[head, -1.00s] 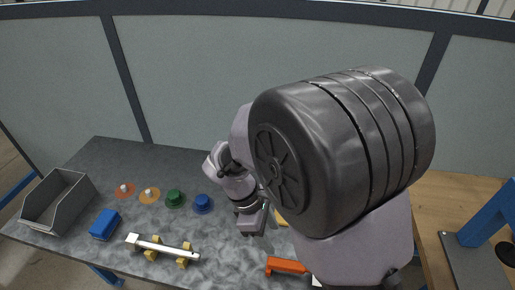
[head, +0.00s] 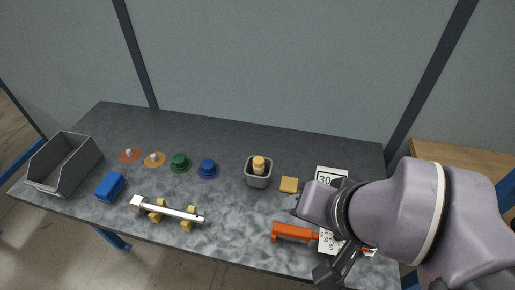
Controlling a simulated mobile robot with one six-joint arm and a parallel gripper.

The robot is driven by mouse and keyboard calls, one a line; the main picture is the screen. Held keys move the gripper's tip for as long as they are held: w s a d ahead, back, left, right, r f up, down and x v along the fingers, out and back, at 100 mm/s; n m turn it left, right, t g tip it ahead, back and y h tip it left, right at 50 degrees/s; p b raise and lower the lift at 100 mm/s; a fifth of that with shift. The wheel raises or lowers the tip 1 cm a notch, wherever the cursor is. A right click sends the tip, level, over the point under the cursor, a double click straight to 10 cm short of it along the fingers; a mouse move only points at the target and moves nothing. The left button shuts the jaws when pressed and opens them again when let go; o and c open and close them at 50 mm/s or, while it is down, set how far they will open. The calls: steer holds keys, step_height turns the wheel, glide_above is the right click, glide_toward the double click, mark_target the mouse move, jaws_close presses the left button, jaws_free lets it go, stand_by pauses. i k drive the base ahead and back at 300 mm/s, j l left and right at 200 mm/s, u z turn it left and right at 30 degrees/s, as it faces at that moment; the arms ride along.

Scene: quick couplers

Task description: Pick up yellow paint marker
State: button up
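A yellow cylindrical item (head: 258,162), which looks like the yellow paint marker, stands upright in a small grey square cup (head: 258,181) near the middle of the table; only its upper end shows. My arm comes in from the right, over the right part of the table. The dark part at its end, my gripper (head: 338,264), is low at the table's front right, well right of and nearer than the cup. Its fingers are not clear, so its opening cannot be told. Nothing is seen held in it.
A yellow block (head: 289,185), an orange-handled tool (head: 292,231) and a printed white card (head: 331,175) lie right of the cup. Blue (head: 207,169) and green (head: 180,163) couplers stand left. A white bar (head: 168,209) rests on yellow supports. A grey bin (head: 66,165) is far left.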

mark_target(259, 166)
steer(key=u, duration=4.05)
steer(key=z, duration=1.35)
steer(key=k+z, duration=0.1)
steer(key=z, duration=2.15)
steer(key=i+j+z, duration=0.15)
steer(key=j, duration=0.3)
steer(key=i+j+z, duration=0.15)
steer(key=j, duration=0.25)
steer(key=i+j+z, duration=0.15)
steer(key=j, duration=0.3)
